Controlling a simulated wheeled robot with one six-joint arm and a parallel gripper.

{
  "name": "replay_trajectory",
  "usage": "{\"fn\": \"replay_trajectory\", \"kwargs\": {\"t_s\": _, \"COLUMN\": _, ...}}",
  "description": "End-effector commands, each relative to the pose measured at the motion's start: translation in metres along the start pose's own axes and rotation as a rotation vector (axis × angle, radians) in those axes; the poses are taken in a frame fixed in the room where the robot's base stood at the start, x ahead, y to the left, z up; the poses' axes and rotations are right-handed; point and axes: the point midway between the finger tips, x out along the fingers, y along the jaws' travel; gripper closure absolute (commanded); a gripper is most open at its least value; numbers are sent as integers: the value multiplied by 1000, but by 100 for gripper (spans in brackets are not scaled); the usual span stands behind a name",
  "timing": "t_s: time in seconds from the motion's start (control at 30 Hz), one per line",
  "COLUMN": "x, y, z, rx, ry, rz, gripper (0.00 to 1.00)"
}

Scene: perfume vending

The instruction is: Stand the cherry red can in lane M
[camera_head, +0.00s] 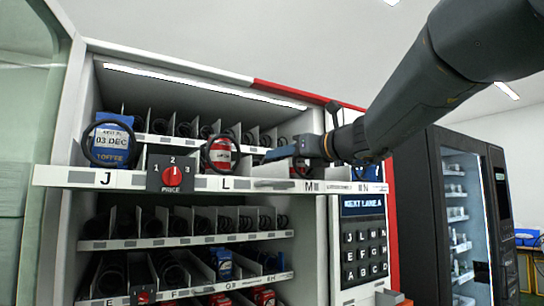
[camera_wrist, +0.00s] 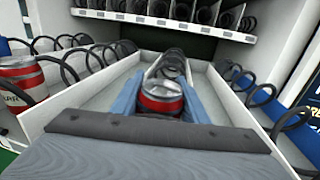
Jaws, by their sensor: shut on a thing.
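My gripper (camera_wrist: 161,92) is shut on a cherry red can (camera_wrist: 160,106) with a silver top. In the wrist view the can is between the two blue fingers, inside a lane with pale walls on both sides. A dark coil (camera_wrist: 172,66) lies just behind it. I cannot tell whether the can's base touches the lane floor. In the head view my gripper (camera_head: 292,150) reaches in from the right, above the label for lane M (camera_head: 309,186).
Another red can (camera_head: 220,154) stands in lane L, left of lane M, with a coil around its front. A price dial (camera_head: 172,176) juts from the shelf front. Lane N (camera_head: 366,187) holds something blue.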

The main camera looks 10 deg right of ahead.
Motion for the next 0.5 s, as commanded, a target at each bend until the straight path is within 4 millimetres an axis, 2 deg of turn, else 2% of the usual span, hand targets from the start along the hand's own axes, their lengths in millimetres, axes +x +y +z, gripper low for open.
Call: {"fn": "replay_trajectory", "kwargs": {"t_s": 0.5, "x": 1, "y": -1, "z": -18, "rx": 7, "ry": 7, "rz": 1, "gripper": 86}}
